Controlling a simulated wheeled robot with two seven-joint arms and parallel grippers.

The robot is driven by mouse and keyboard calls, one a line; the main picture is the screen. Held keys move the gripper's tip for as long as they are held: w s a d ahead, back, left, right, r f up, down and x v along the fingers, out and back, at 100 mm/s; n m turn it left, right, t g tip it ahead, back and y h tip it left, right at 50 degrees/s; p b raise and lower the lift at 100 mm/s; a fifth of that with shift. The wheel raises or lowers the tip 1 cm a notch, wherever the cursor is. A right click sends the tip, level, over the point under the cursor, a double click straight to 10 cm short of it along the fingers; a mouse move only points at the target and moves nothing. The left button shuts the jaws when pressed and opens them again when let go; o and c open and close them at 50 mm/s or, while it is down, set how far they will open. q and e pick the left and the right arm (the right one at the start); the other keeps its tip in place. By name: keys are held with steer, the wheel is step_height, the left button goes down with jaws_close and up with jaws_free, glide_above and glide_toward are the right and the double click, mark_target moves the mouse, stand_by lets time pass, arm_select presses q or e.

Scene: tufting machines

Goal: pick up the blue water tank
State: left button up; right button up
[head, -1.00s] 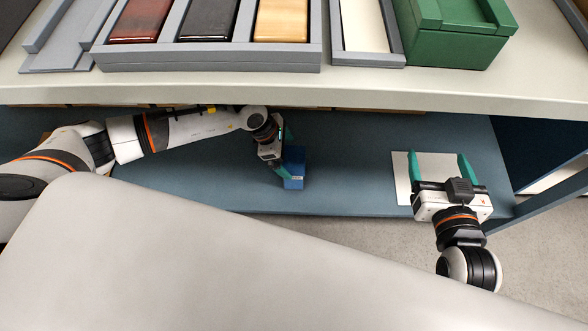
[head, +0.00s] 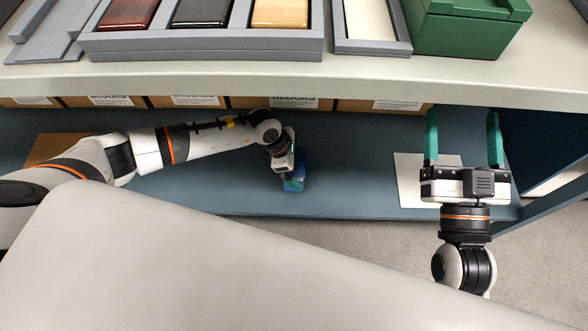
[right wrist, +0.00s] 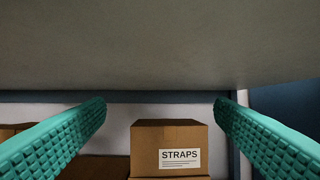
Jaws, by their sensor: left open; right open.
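My right gripper (head: 464,125) is open and empty at the right end of the lower shelf. Its two teal fingers also show wide apart in the right wrist view (right wrist: 160,104).
Several cardboard boxes (head: 295,104) line the back of the lower shelf. A STRAPS box (right wrist: 168,148) is in front of my right gripper, under the bench top (right wrist: 160,40). A white sheet (head: 411,180) lies near my right gripper. The bench edge (head: 250,80) overhangs the shelf.

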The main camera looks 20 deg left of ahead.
arm_select(q)
steer(key=c, duration=1.1)
steer(key=shift+c, duration=0.4)
steer(key=shift+r, duration=0.2)
